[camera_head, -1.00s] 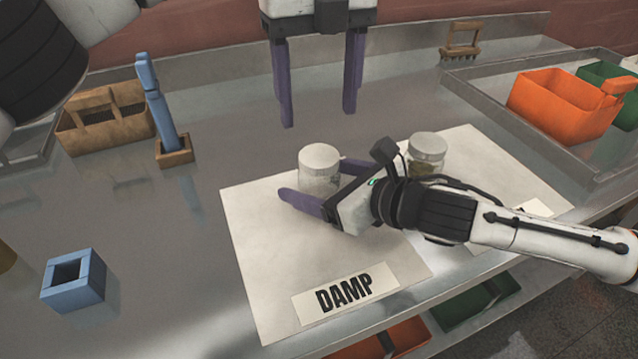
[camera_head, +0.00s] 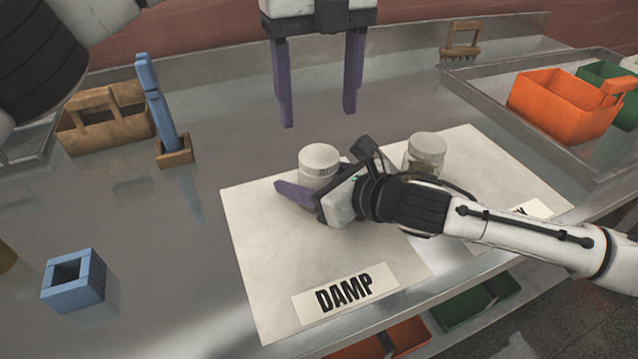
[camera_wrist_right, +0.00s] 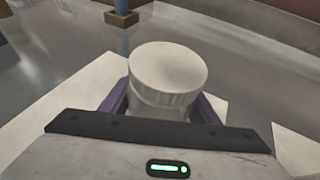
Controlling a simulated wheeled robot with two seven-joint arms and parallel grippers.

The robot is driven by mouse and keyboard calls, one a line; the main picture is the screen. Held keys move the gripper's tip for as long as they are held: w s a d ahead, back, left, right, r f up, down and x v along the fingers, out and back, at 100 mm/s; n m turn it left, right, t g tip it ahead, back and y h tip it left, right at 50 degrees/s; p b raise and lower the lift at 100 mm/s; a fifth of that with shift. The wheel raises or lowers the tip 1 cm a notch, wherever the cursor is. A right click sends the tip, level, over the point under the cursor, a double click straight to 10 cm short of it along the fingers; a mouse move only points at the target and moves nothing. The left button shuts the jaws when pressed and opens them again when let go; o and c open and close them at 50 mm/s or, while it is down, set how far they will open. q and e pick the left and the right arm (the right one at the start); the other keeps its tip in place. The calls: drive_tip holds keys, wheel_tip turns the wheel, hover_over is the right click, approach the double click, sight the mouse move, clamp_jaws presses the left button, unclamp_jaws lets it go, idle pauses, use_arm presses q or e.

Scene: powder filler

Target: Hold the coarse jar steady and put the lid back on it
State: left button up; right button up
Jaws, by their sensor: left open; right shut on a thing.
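A jar with a white ribbed lid (camera_head: 319,158) stands upright on the pale sheet marked DAMP. My right gripper (camera_head: 312,182) is shut on this jar, its purple fingers on either side below the lid. In the right wrist view the lid (camera_wrist_right: 168,70) sits on top of the jar, and the fingers and palm hide most of the body. I see no label telling whether it is the coarse jar. My left gripper (camera_head: 319,118) is open and empty, pointing down above and behind the jar, apart from the lid.
A wooden caddy (camera_head: 105,115), a blue tool in a wooden stand (camera_head: 174,152) and a blue square holder (camera_head: 73,280) are left. An orange bin (camera_head: 562,108) sits in a tray at right.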

sight(319, 155)
use_arm(q)
drive_tip(key=shift+c, duration=0.8)
drive_tip(key=shift+s+d+m, duration=0.1)
drive_tip(key=shift+d+m, duration=0.05)
drive_tip(key=shift+m, duration=2.15)
drive_tip(key=shift+f, duration=4.05)
